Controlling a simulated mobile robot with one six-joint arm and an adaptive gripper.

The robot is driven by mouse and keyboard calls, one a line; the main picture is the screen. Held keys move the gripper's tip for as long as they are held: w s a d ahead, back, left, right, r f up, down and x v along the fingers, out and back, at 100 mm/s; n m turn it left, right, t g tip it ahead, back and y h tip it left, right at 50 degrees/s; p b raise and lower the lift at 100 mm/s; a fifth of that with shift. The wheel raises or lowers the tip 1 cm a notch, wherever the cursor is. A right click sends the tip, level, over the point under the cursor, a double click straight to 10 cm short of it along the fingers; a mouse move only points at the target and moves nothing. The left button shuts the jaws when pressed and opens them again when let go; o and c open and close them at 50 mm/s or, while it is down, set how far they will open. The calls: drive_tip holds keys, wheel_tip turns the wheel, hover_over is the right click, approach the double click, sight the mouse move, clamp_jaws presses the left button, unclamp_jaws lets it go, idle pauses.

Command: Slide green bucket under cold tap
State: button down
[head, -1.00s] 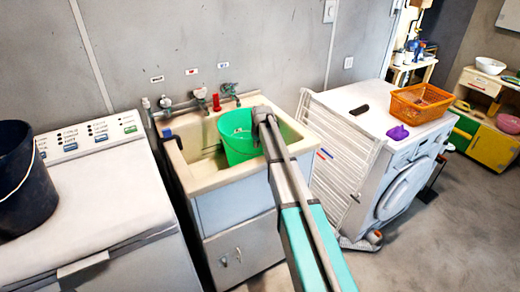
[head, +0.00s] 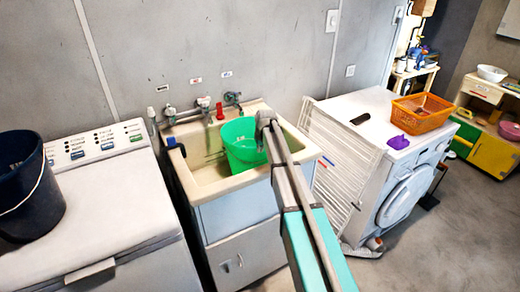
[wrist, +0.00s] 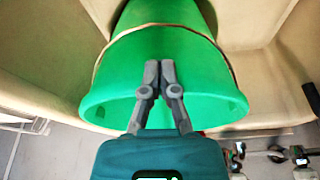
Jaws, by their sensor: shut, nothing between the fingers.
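The green bucket (head: 240,148) stands in the cream sink (head: 222,187), towards its right side. It fills much of the wrist view (wrist: 190,105). Three taps line the wall behind the sink. The right tap (head: 234,98) is under a label with bluish marks (head: 226,74), and the bucket is in front of and below it. My gripper (wrist: 159,68) is shut and empty, its fingertips over the bucket's wall in the wrist view. I cannot tell whether they touch it.
A red item (head: 220,111) stands on the sink's back ledge. A white drying rack (head: 325,160) leans between sink and white washer (head: 390,135), which carries an orange basket (head: 422,113) and purple item (head: 399,142). A dark bucket (head: 27,190) sits on the left machine (head: 105,215).

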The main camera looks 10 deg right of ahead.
drive_tip(key=p+v, duration=0.5)
drive_tip(key=v, duration=0.1)
drive_tip(key=shift+r+p, duration=0.35)
idle(0.4)
drive_tip(key=s+a+m+g, duration=0.2)
drive_tip(key=s+g, duration=0.1)
drive_tip(key=s, duration=3.1)
drive_tip(key=shift+s+a+f+h, duration=0.25)
drive_tip(key=shift+s+f+h, duration=0.05)
drive_tip(key=shift+s+f, duration=0.1)
